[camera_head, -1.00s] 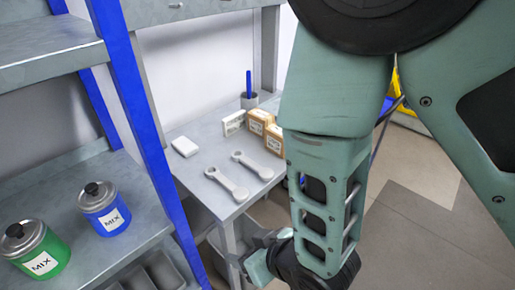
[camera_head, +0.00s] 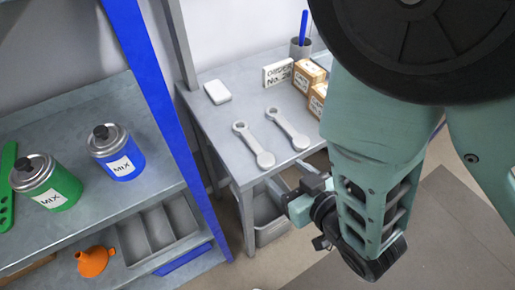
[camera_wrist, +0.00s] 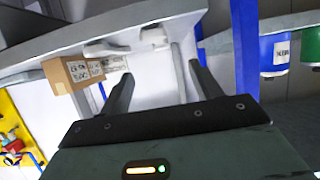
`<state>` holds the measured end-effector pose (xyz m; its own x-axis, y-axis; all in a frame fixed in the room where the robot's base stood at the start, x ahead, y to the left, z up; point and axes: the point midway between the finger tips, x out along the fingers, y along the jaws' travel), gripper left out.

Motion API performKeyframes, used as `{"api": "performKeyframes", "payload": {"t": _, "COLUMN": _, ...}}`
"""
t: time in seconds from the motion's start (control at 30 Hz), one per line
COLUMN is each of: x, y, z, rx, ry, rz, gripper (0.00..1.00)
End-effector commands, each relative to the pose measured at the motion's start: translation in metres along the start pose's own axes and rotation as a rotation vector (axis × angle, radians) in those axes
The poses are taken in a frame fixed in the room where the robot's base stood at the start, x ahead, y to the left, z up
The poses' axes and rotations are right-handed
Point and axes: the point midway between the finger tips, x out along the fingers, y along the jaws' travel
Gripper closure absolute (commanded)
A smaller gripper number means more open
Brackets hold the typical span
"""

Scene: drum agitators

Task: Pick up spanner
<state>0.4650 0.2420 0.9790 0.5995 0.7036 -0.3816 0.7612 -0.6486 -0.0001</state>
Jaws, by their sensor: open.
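Two light grey spanners lie side by side on the grey metal table (camera_head: 215,135): a left spanner (camera_head: 253,146) and a right spanner (camera_head: 288,130), each with a ring at the far end. My gripper (camera_head: 268,188) is open and empty, in front of the table's front edge and apart from both spanners. In the wrist view, my gripper (camera_wrist: 162,70) has its fingers apart, pointing towards the table edge. Pale shapes there, probably the spanners, lie foreshortened beyond the fingers.
Boxes (camera_head: 308,76), an order sign (camera_head: 277,73), a white block (camera_head: 217,92) and a pen cup (camera_head: 300,48) stand behind the spanners. A blue shelf post (camera_head: 160,100) rises left of the table. Green (camera_head: 50,190) and blue (camera_head: 118,155) cans stand on the shelf.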

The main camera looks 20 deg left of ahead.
Motion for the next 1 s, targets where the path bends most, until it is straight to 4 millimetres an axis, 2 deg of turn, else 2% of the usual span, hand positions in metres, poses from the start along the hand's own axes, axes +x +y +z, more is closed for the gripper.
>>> {"api": "performKeyframes", "payload": {"t": 0.03, "x": 0.006, "y": 0.000, "z": 0.005, "rx": 0.001, "ry": 0.004, "rz": 0.000, "gripper": 0.36}}
{"api": "performKeyframes", "payload": {"t": 0.6, "x": 0.039, "y": 0.001, "z": 0.003, "rx": 0.000, "ry": 0.002, "rz": 0.001, "gripper": 0.36}}
{"api": "performKeyframes", "payload": {"t": 0.8, "x": 0.069, "y": 0.001, "z": -0.002, "rx": -0.001, "ry": -0.001, "rz": 0.000, "gripper": 0.36}}
{"api": "performKeyframes", "payload": {"t": 1.0, "x": 0.084, "y": 0.001, "z": 0.000, "rx": -0.001, "ry": -0.002, "rz": 0.000, "gripper": 0.36}}
